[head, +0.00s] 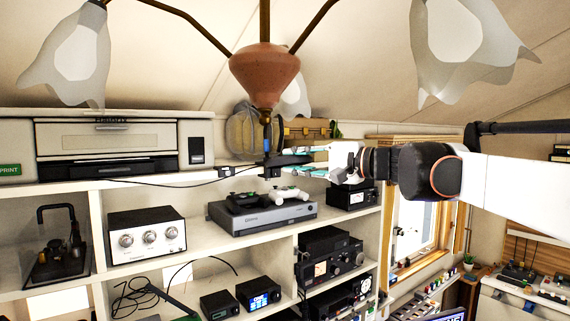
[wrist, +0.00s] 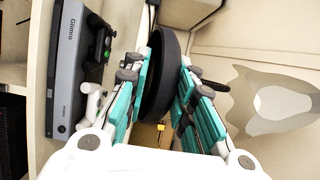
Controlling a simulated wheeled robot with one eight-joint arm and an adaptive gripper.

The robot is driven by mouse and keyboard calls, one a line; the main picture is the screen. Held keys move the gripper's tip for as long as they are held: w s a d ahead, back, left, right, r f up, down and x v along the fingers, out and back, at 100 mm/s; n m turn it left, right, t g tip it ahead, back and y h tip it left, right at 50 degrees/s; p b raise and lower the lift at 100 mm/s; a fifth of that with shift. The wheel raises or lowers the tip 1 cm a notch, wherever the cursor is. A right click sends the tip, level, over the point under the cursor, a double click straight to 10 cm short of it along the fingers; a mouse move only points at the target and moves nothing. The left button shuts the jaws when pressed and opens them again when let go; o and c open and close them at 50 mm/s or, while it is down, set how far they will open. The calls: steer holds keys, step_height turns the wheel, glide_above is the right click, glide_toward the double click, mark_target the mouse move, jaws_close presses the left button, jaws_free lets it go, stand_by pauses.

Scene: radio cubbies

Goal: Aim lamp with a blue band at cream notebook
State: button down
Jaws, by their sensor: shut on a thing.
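My gripper (head: 288,161) reaches in from the right in front of the upper shelf, with its teal fingers pointing left. Its fingers are shut on a dark part (head: 268,162), which shows in the wrist view as a thick black round piece (wrist: 166,78) between the finger pads. A dark upright piece with a bluish tint (head: 266,136) stands just above the held part, below the brown hanging fixture. I cannot tell for sure whether this is the lamp's blue band. Much of the held thing is hidden by the fingers. I cannot make out the cream notebook in either view.
A brown chandelier body (head: 264,75) with white shades (head: 80,55) hangs close above my gripper. A grey console (head: 262,217) with controllers on it sits on the shelf below.

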steer(key=w+d+n+g, duration=0.1)
steer(key=d+n+g+y, duration=0.1)
steer(key=w+g+y, duration=0.1)
steer(key=shift+w+d+r+n+g+p, duration=0.25)
steer(key=shift+w+d+n+g+p, duration=0.05)
steer(key=shift+d+n+p, duration=0.1)
steer(key=shift+w+d+n+g+y+p, duration=0.3)
steer(key=shift+w+d+n+g+p, duration=0.25)
steer(key=shift+g, duration=0.5)
steer(key=shift+w+d+n+g+y+p, duration=0.3)
steer(key=shift+w+n+g, duration=0.45)
steer(key=shift+g, duration=0.3)
steer(key=c, duration=1.4)
jaws_free()
steer(key=shift+f, duration=0.1)
